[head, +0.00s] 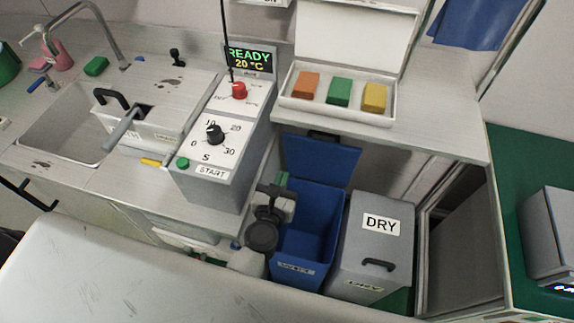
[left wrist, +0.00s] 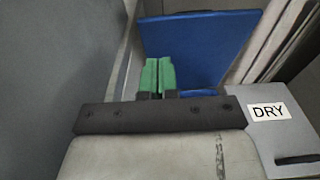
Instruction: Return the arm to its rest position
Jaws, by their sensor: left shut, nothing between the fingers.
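My left gripper (head: 283,180) is in front of the open blue waste bin (head: 312,225), near the bin's raised lid (head: 322,158). Its green fingertips (left wrist: 158,75) are together in the left wrist view, with nothing between them. The blue lid (left wrist: 200,45) stands up behind the fingers in that view. My left forearm and wrist hide part of the bin's left side. My right gripper is in neither view.
A grey control box (head: 222,150) with dials and a READY display (head: 250,58) stands left of the gripper. A grey DRY bin (head: 372,250) stands right of the blue bin. Above, a shelf holds an open white case (head: 340,108) with orange, green and yellow blocks.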

